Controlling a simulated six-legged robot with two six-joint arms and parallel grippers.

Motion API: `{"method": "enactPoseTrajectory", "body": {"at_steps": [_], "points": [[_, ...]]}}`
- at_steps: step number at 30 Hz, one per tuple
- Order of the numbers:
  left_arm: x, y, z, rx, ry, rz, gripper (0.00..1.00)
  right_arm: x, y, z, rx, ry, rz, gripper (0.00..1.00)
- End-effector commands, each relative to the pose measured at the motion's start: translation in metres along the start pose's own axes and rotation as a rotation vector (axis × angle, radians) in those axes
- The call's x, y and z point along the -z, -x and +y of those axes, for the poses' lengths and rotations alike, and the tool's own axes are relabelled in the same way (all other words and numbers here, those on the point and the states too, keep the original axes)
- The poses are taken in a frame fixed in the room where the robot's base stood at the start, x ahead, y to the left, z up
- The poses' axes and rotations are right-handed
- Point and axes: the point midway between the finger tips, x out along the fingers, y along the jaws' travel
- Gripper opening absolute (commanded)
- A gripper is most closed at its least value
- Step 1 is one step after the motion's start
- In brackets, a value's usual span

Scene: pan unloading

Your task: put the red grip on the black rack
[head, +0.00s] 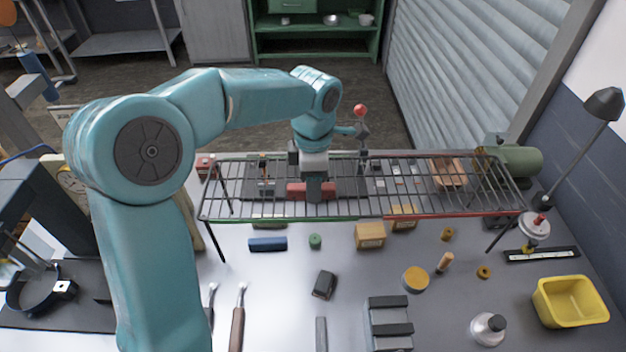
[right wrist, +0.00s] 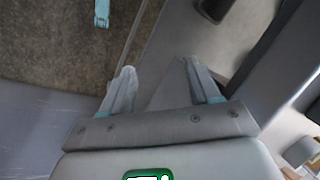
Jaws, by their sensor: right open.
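The black rack (head: 345,205) is a raised wire grid standing on legs over the bench in the head view. The red grip (head: 297,189) is a short red bar at the left part of the rack. My left gripper (head: 313,190) points down over it, and its near finger covers the bar's middle. The gripper appears shut on the red grip; whether the bar touches the wires I cannot tell. My right gripper (right wrist: 157,72) is open and empty in the right wrist view and does not show in the head view.
Wooden blocks (head: 369,236), a blue bar (head: 267,244) and a green piece (head: 315,241) lie before the rack. A yellow bin (head: 570,301) stands at the right. A lamp (head: 604,104) rises behind it. A pan (head: 33,290) sits at the far left.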

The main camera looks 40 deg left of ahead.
Motion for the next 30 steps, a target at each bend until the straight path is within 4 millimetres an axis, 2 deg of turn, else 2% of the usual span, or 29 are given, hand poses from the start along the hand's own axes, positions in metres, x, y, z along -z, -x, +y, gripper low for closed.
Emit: {"method": "enactPoseTrajectory", "body": {"at_steps": [4, 8, 15, 21, 25, 30], "points": [[0.0, 0.003, 0.0, 0.0, 0.0, 0.0, 0.5, 0.0, 0.003, -0.001, 0.0, 0.0, 0.0, 0.61], [-0.001, 0.016, 0.001, -0.004, 0.001, -0.002, 0.5, 0.0, 0.003, -0.001, 0.0, 0.0, 0.0, 0.61], [-0.001, 0.072, 0.001, -0.005, 0.0, -0.005, 0.5, 0.0, -0.001, 0.0, 0.0, 0.0, 0.0, 0.61], [-0.001, 0.11, 0.001, -0.003, 0.0, -0.002, 0.5, 0.0, 0.001, 0.0, 0.0, 0.0, 0.0, 0.61], [0.0, 0.122, 0.0, -0.002, 0.0, -0.001, 0.5, 0.0, 0.002, -0.001, 0.0, 0.0, 0.0, 0.61], [0.0, 0.125, 0.0, 0.0, 0.0, 0.0, 0.5, 0.0, 0.002, -0.001, 0.0, 0.0, 0.0, 0.61]]}}
